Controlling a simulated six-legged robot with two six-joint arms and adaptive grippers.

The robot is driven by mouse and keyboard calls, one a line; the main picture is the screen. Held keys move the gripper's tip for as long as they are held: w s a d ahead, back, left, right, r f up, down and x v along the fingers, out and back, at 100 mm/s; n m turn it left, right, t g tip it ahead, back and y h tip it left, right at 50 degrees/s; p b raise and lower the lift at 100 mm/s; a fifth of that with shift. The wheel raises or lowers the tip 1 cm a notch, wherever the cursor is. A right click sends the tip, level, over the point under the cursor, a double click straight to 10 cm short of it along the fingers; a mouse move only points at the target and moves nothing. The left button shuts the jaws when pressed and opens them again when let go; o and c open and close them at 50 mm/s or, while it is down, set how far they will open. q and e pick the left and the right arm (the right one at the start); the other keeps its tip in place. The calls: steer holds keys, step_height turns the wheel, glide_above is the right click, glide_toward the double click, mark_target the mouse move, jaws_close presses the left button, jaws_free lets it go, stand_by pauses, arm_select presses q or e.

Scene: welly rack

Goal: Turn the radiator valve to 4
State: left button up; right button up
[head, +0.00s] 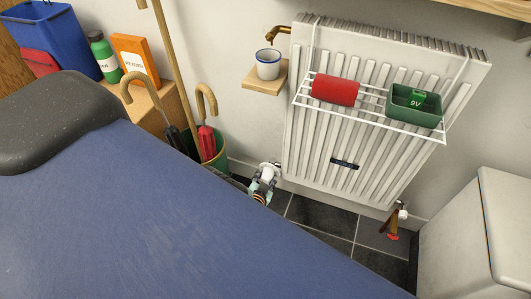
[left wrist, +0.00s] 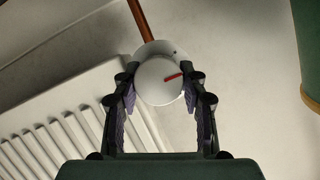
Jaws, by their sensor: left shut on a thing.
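The white radiator valve (left wrist: 158,84) sits between the two fingers of my left gripper (left wrist: 160,95) in the left wrist view. It has a round face with a red mark pointing to the right and slightly up; no numbers can be read. A copper pipe runs up from it. In the head view the valve (head: 268,170) is at the lower left corner of the white radiator (head: 345,160), with my left gripper (head: 264,184) at it. The left gripper is shut on the valve. My right gripper is not in view.
A wire rack (head: 370,112) on the radiator holds a red roll (head: 335,90) and a green tray (head: 405,108). An umbrella bin (head: 218,158) stands left of the valve. A shelf (head: 262,86) with a mug (head: 268,64) is above. A white cabinet (head: 460,240) is at right.

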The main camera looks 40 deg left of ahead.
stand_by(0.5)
arm_select(q)
steer(key=o, duration=1.1)
steer(key=shift+o, duration=0.2)
steer(key=shift+s, duration=0.1)
steer(key=v, duration=1.2)
steer(key=shift+d+f, duration=0.1)
